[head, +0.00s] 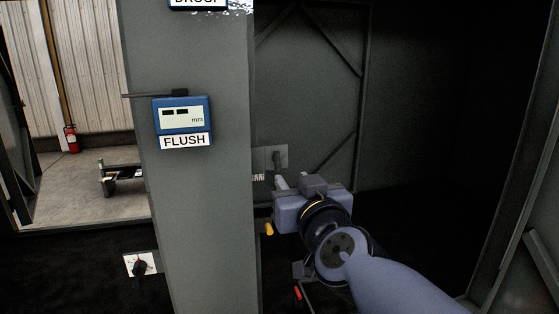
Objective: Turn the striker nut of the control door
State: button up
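My gripper (281,184) is at the centre right of the head view, seen from behind at the end of my arm. Its body hides most of its fingers, so I cannot tell whether it is open or shut. Just beyond it is a pale plate (282,152) with a dark fitting on it, which may be the striker; no separate nut can be made out. A small label (259,177) beside it is partly hidden. A second pale plate with a black knob (140,267) is at the lower left. I cannot tell which belongs to the control door.
A grey post (200,210) stands left of my gripper and carries a blue gauge (181,103) labelled FLUSH. A braced dark panel (310,90) is behind. A fire extinguisher (71,138) stands far left. Dark open space lies at the right.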

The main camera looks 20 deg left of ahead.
aim_at(278, 161)
jog(key=b+x, duration=0.1)
jog(key=x, duration=0.9)
jog(key=shift+w, duration=0.25)
jog(key=shift+c, duration=0.2)
grip_shut()
